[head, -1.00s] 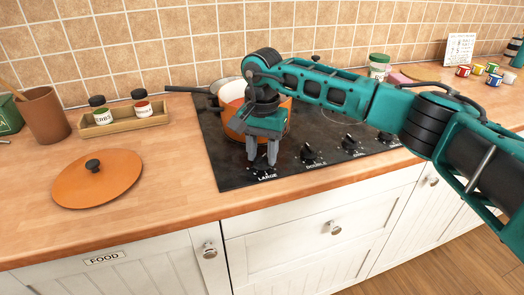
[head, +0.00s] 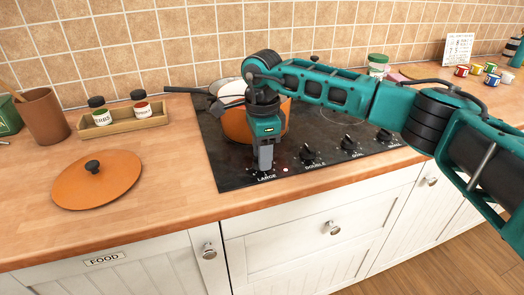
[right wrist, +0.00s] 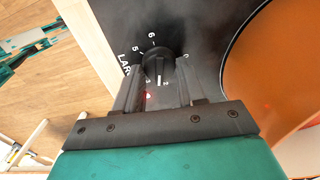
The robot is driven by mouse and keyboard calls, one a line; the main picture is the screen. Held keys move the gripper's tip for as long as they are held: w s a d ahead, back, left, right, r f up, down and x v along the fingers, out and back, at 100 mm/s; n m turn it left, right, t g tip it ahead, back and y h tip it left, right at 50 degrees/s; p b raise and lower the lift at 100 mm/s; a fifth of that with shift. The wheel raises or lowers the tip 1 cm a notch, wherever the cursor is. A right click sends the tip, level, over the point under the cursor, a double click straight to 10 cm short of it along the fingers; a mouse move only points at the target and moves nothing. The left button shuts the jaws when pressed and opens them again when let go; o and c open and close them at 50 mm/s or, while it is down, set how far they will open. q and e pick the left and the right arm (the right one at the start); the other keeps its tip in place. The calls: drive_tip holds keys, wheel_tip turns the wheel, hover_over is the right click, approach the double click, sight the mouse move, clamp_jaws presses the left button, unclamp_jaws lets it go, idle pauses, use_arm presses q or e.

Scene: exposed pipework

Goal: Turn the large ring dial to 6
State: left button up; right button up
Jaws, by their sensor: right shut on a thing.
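The large ring dial (right wrist: 158,66) is the black knob beside the word LARGE on the hob's front edge. In the right wrist view its scale shows 0, 2, 3, 5 and 6, and a white mark on the knob side lies between 2 and 3. My right gripper (right wrist: 158,92) is shut on the knob, one finger on each side. In the head view the gripper (head: 265,168) points down and hides most of the dial. A red light (right wrist: 148,96) glows close to the dial. My left gripper is not in view.
An orange pot (head: 236,126) stands on the black hob (head: 228,172) right behind my gripper. Other knobs, such as the DOUBLE knob (head: 308,153), line the edge to the right. An orange lid (head: 98,182) lies on the worktop at left.

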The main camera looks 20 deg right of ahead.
drive_tip(key=m, duration=0.3)
drive_tip(key=shift+d+r+m, duration=0.1)
drive_tip(key=shift+m, duration=0.3)
drive_tip(key=m, duration=0.4)
drive_tip(key=shift+m+p, duration=0.3)
drive_tip(key=shift+p, duration=0.1)
drive_tip(key=m, duration=0.4)
drive_tip(key=shift+s+p, duration=0.1)
drive_tip(key=shift+p, duration=0.25)
drive_tip(key=m, duration=0.4)
drive_tip(key=shift+p, duration=0.35)
drive_tip(key=m, duration=0.3)
drive_tip(key=m+p, duration=0.1)
drive_tip(key=shift+a+m, duration=0.25)
drive_tip(key=shift+m, duration=0.05)
drive_tip(key=m+p, duration=0.1)
drive_tip(key=m, duration=0.3)
drive_tip(key=shift+m, duration=0.3)
drive_tip(key=m+p, duration=0.1)
drive_tip(key=m, duration=0.2)
drive_tip(key=shift+a, duration=0.1)
drive_tip(key=shift+m+p, duration=0.4)
drive_tip(key=shift+m, duration=1.5)
